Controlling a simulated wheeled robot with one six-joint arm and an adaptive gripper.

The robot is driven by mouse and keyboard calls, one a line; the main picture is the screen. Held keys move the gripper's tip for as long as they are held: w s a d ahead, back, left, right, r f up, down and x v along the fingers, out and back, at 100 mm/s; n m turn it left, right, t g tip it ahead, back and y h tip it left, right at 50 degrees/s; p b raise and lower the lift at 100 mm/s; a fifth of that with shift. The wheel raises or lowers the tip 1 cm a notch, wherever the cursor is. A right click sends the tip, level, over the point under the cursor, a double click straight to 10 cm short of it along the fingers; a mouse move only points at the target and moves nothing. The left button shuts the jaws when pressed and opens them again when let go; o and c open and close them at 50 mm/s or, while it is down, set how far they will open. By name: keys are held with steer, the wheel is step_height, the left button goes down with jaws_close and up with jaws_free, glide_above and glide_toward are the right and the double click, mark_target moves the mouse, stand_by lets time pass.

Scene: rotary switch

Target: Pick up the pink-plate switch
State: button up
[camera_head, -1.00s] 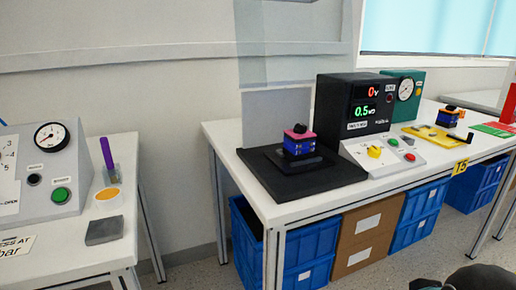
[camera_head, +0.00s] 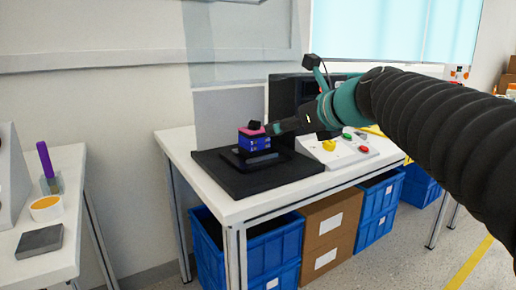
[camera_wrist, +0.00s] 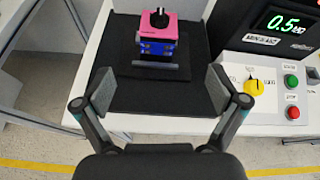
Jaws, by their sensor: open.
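The pink-plate switch (camera_head: 254,138) has a blue body, a pink top plate and a black knob. It stands upright on a black stepped platform (camera_head: 215,172) on the white table. In the wrist view the switch (camera_wrist: 157,40) is upper middle, beyond the fingertips and roughly centred between them. My gripper (camera_wrist: 160,90) is open and empty, its two grey pads wide apart on either side of the black platform. In the head view my arm reaches in from the right, and my gripper (camera_head: 283,126) is close to the right side of the switch.
Blue crates (camera_head: 270,250) are under the table. A side table (camera_head: 70,200) stands left.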

mark_target(259, 122)
steer(key=shift+m, duration=0.8)
steer(key=shift+w+a+r+b+x, duration=0.15)
steer(key=shift+r+x, duration=0.2)
steer(key=shift+x, duration=2.05)
steer(key=shift+w+a+r+b+x, duration=0.1)
steer(key=shift+r+x, duration=0.2)
steer(key=shift+x, duration=2.15)
steer(key=shift+w+a+r+b+x, duration=0.15)
steer(key=shift+r+x, duration=0.2)
steer(key=shift+x, duration=2.05)
steer(key=shift+s+d, duration=0.1)
steer(key=shift+d, duration=0.05)
steer(key=c, duration=1.4)
steer(key=shift+c, duration=0.7)
steer(key=shift+r, duration=0.15)
